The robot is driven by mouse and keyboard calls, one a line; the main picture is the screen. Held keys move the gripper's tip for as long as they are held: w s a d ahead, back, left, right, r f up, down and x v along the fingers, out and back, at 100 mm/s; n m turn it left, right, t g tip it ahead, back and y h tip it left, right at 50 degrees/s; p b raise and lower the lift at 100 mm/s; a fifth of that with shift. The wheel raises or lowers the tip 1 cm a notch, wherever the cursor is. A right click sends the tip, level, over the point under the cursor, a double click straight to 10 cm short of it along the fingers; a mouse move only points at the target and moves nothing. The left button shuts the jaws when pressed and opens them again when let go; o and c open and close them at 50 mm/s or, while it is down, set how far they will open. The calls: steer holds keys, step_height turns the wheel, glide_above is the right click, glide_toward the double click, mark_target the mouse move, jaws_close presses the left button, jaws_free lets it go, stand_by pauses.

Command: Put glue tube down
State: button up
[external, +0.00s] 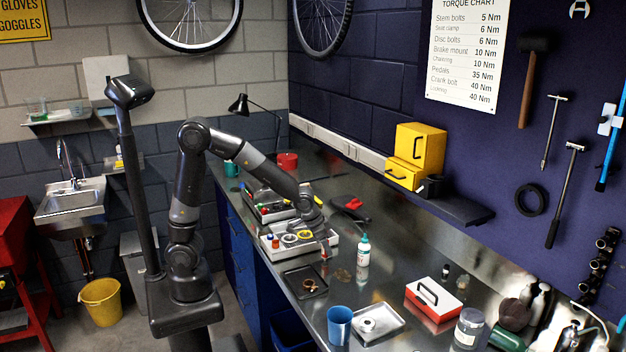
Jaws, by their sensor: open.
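My gripper (324,240) is at the end of my bent arm, low over the right end of a light-coloured parts tray (283,257) on the steel bench. Its jaws are open, but the fingers are small and dark in this view. I cannot pick out a glue tube for certain; it may be among the small items near the gripper or hidden by it. A white bottle with a teal cap (363,250) stands upright on the bench just right of the gripper, apart from it.
A dark shallow tray (305,282) lies in front of the parts tray. A blue cup (340,325), a metal tray (379,323) and a red-and-white case (436,298) stand nearer the camera. Bare bench shows between the bottle and the case.

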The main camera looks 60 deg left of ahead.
steer(key=d+v, duration=0.1)
steer(key=v, duration=0.9)
steer(key=s+a+r+n+t+y, duration=0.1)
steer(key=s+a+r+n, duration=0.1)
steer(key=s+a, duration=1.4)
steer(key=s+r, duration=0.1)
steer(key=s, duration=0.2)
steer(key=shift+a+r+n, duration=0.3)
steer(key=shift+r+n, duration=0.1)
